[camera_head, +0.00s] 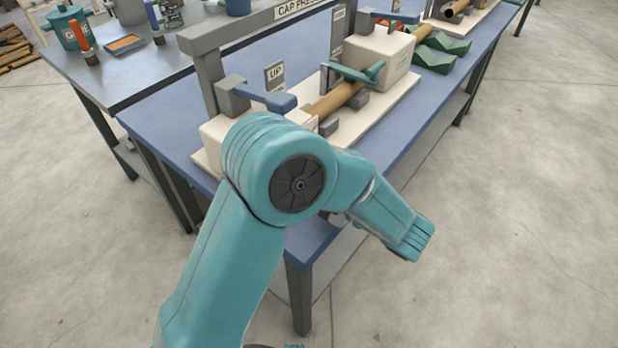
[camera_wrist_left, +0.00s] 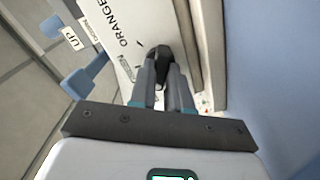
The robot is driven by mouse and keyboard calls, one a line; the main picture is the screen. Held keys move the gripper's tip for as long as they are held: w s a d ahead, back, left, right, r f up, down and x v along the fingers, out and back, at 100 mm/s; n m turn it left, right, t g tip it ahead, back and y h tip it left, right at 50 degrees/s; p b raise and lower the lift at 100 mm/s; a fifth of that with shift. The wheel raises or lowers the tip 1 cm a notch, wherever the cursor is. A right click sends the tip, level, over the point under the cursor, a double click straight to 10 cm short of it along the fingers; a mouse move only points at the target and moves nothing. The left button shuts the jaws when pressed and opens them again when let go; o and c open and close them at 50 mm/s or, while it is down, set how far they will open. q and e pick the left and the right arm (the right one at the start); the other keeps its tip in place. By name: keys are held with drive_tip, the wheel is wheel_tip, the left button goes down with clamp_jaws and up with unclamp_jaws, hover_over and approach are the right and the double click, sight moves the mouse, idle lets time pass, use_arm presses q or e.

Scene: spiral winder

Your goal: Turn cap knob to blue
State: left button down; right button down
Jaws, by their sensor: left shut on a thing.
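In the left wrist view, my left gripper (camera_wrist_left: 162,85) is closed around a small black knob (camera_wrist_left: 162,52) on the front of a white block (camera_wrist_left: 112,15). The block has printed words, ORANGE and a smaller one that looks like GREEN. I cannot read a BLUE mark, and the side the knob points to is unclear. In the head view, my teal left arm covers the front of the cap press (camera_head: 206,75) and hides my left gripper and the knob. My right gripper is not in view.
The press has a blue lever (camera_head: 265,98) beside an UP sign (camera_head: 274,74). A brown tube (camera_head: 335,101) lies across the pale base behind my arm. Green wedge blocks (camera_head: 436,58) lie further back on the blue bench (camera_head: 170,110). Floor right of the bench is clear.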

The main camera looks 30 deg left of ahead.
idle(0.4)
use_arm(q)
drive_tip(key=c, duration=1.1)
unclamp_jaws()
drive_tip(key=shift+a, duration=0.1)
